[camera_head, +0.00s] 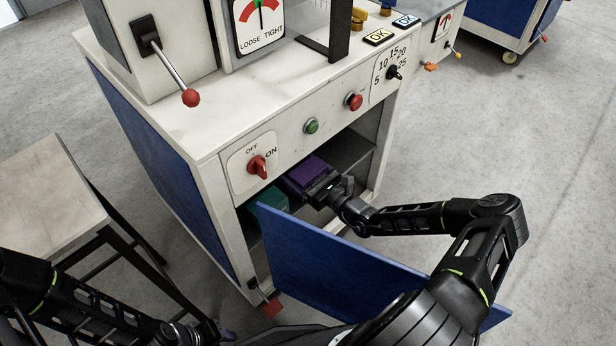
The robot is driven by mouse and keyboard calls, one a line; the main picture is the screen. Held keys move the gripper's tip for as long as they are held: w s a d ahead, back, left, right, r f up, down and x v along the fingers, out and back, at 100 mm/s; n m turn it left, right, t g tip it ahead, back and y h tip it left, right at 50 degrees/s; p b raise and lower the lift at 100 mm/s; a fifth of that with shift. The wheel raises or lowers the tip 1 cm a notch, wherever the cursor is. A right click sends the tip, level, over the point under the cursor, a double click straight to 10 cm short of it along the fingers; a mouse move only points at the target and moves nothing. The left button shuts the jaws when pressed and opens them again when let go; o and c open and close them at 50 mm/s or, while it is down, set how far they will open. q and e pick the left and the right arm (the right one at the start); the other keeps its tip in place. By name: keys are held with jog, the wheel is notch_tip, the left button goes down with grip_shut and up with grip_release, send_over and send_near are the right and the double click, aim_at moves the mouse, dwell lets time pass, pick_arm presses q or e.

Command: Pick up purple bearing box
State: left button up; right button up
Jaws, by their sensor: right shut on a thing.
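The purple bearing box (306,172) is inside the open cabinet under the machine's control panel, on the right side of a green box (271,203). My right gripper (322,186) reaches into the cabinet from the right and is shut on the purple box at its near side. The fingertips are dark and partly hidden against the box. My left arm lies at the lower left of the head view. Its gripper, near the bottom edge, is too unclear to read.
The blue cabinet door (345,268) stands open below my right forearm. The cabinet's panel (300,130) with a red switch and buttons overhangs the opening. A stool (48,195) stands at the left. The floor at the right is clear.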

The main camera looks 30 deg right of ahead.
jog(key=c, duration=0.7)
jog(key=shift+c, duration=0.4)
jog(key=shift+r, duration=0.1)
jog(key=shift+r+p, duration=0.35)
jog(key=shift+r, duration=0.1)
notch_tip(320, 180, up, 3)
jog(key=shift+r+p, duration=0.1)
jog(key=shift+p, duration=0.75)
jog(key=p+v, duration=0.2)
jog(key=v, duration=1.6)
jog(key=shift+f, duration=0.4)
